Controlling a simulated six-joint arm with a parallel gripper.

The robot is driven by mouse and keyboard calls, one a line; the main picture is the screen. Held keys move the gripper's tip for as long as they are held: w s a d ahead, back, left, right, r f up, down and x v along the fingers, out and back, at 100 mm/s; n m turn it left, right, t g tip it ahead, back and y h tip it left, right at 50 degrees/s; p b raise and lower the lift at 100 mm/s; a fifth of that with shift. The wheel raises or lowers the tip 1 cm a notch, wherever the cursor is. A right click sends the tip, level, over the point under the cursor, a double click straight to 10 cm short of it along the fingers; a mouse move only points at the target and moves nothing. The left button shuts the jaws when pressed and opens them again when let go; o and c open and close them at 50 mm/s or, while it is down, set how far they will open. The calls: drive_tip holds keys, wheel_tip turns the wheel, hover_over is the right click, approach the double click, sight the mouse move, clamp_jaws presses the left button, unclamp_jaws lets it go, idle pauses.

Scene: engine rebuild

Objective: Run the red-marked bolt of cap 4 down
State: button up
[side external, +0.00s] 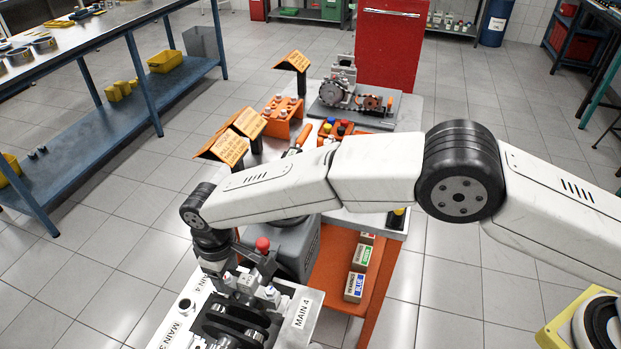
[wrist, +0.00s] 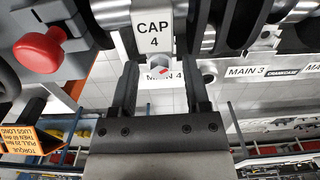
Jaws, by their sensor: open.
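Cap 4 (wrist: 152,30) is a pale block labelled "CAP 4" at the top middle of the wrist view. Its bolt (wrist: 158,66) has a light head with a red mark and shows just below the label. My gripper (wrist: 161,72) is open, with one dark finger on each side of the bolt head in the picture. I see a gap on both sides of the head, and cannot tell the depth between fingertips and bolt. In the side view my gripper (side external: 243,276) points down over the engine block (side external: 296,318) near the "MAIN 4" label; the red mark cannot be made out there.
A red knob (wrist: 40,50) stands left of the cap; it also shows in the side view (side external: 262,244). Dark crank parts (side external: 235,322) lie close beside my gripper. Orange signs (side external: 228,148) and a workbench (side external: 90,30) stand farther back.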

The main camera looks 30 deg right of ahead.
clamp_jaws()
drive_tip(key=shift+m, duration=0.4)
drive_tip(key=shift+a+m, duration=0.1)
drive_tip(key=shift+m, duration=2.7)
unclamp_jaws()
